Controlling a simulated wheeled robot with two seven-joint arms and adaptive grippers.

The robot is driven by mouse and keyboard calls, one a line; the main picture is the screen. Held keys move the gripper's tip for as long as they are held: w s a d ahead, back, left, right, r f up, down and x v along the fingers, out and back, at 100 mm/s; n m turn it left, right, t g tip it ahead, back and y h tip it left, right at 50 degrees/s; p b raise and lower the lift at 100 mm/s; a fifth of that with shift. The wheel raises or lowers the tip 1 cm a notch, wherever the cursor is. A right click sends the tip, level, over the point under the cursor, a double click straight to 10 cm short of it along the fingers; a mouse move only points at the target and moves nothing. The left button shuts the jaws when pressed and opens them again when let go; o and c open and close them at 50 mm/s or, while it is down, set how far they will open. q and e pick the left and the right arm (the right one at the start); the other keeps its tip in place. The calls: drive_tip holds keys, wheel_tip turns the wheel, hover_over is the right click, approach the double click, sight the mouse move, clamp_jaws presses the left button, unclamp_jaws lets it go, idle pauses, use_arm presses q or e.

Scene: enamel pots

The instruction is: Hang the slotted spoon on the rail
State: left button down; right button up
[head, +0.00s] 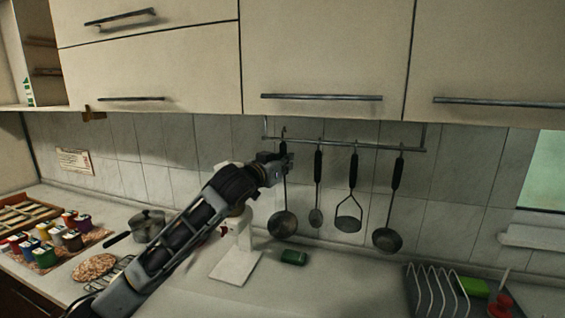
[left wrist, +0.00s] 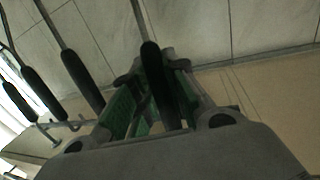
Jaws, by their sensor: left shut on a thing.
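My left gripper (head: 284,161) is shut on the dark handle of the slotted spoon, just below the left part of the rail (head: 336,145). The spoon (head: 283,224) hangs upright with its round grey bowl down. Its top end shows at the height of the rail; I cannot tell whether its hook is over the bar or in front of it. In the left wrist view the handle (left wrist: 158,80) runs between the fingers of the left gripper (left wrist: 160,95). The slots in the bowl are too small to make out. My right gripper is not in view.
A small spoon (head: 317,190), a masher (head: 351,195) and a ladle (head: 390,210) hang to the right on the rail. Cupboards (head: 325,60) are above.

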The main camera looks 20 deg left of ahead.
use_arm(q)
drive_tip(key=shift+w+r+p, duration=0.15)
drive_tip(key=shift+w+p, duration=0.35)
drive_tip(key=shift+w, duration=0.3)
drive_tip(key=shift+w+f+b, duration=0.15)
drive_tip(key=shift+f+b, duration=0.4)
drive_tip(key=shift+f, duration=0.75)
drive_tip(key=c, duration=1.3)
unclamp_jaws()
drive_tip(key=shift+c, duration=0.2)
drive_tip(key=v, duration=1.2)
